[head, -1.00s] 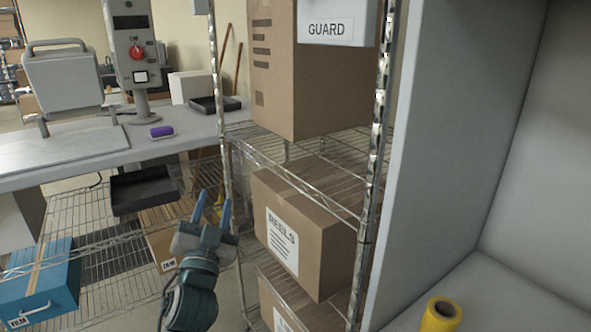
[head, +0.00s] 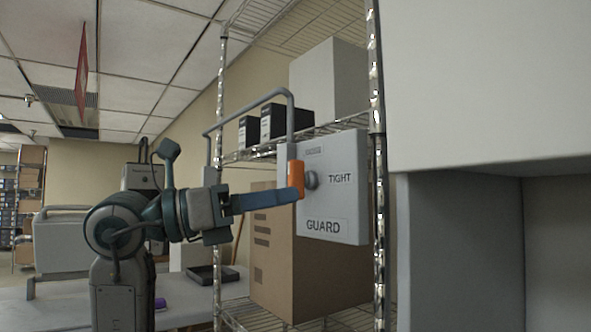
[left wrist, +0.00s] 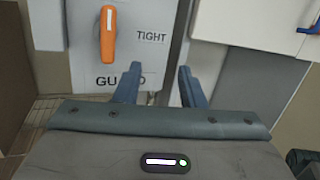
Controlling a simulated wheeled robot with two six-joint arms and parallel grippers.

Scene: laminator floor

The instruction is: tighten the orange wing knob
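The orange wing knob (head: 296,176) stands upright on the front of a grey guard panel (head: 345,200) marked TIGHT and GUARD. In the left wrist view the knob (left wrist: 107,38) points straight up, with a white line on its upper part, left of the TIGHT label. My left gripper (head: 290,195) reaches in from the left, its fingers overlapping the knob's lower end in the head view. In the left wrist view its two fingers (left wrist: 159,72) are apart and empty, below and right of the knob. My right gripper is not in view.
The panel is at the wire rack's front, with a grey bar (head: 250,112) beside it. A cardboard box (head: 275,265) stands behind and below. Black boxes (head: 285,121) sit on the upper shelf. A large grey cabinet (head: 460,235) closes off the right.

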